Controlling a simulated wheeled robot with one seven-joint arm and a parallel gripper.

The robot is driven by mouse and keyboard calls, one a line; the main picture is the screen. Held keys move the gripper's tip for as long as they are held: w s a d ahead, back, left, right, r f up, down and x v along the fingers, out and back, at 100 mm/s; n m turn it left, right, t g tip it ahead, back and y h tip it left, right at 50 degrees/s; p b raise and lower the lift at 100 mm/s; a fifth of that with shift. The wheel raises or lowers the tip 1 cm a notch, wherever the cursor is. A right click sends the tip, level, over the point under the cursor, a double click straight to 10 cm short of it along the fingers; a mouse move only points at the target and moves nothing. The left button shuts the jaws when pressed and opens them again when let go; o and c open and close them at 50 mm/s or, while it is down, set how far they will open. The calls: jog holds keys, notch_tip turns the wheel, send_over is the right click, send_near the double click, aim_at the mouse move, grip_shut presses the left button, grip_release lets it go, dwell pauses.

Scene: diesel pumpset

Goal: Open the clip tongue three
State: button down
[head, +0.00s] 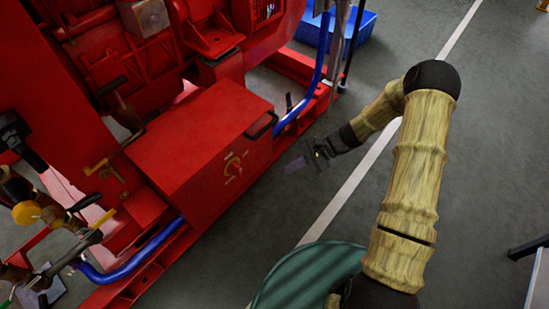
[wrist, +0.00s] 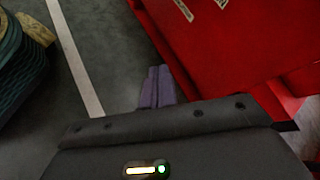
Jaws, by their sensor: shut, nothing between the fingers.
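My gripper (head: 296,164) is in the head view, over the grey floor just right of a red box (head: 195,130) on the pumpset. Its purple fingers are together and empty, and they point left toward the box without visibly touching it. In the wrist view the shut fingers (wrist: 157,88) show above the dark gripper body, with a red panel (wrist: 235,45) to their right. I cannot pick out clip tongue three in either view. The box has a black handle (head: 262,125) at its upper right edge and a small yellow marking (head: 234,166) on its front.
A blue hose (head: 318,75) and red base rail (head: 300,125) run along the pumpset. A blue bin (head: 338,38) stands at the back. Valves and a yellow knob (head: 27,212) are at the lower left.

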jog(key=w+f+m+t+y+b, duration=0.2)
jog(key=w+f+m+t+b, duration=0.1)
jog(key=f+m+t, duration=0.2)
jog(key=w+f+m+t+y+b, duration=0.2)
jog(key=w+f+m+t+b, duration=0.1)
jog(key=f, duration=0.7)
jog(key=w+f+m+t+y+b, duration=0.2)
jog(key=w+f+m+t+b, duration=0.1)
jog(key=w+f+m+t, duration=0.2)
notch_tip(320, 180, down, 3)
jog(key=m+t, duration=0.2)
jog(key=m, duration=0.1)
jog(key=shift+w+d+f, duration=0.2)
jog(key=shift+w+d, duration=0.05)
jog(key=shift+d, duration=0.15)
jog(key=shift+a, duration=0.15)
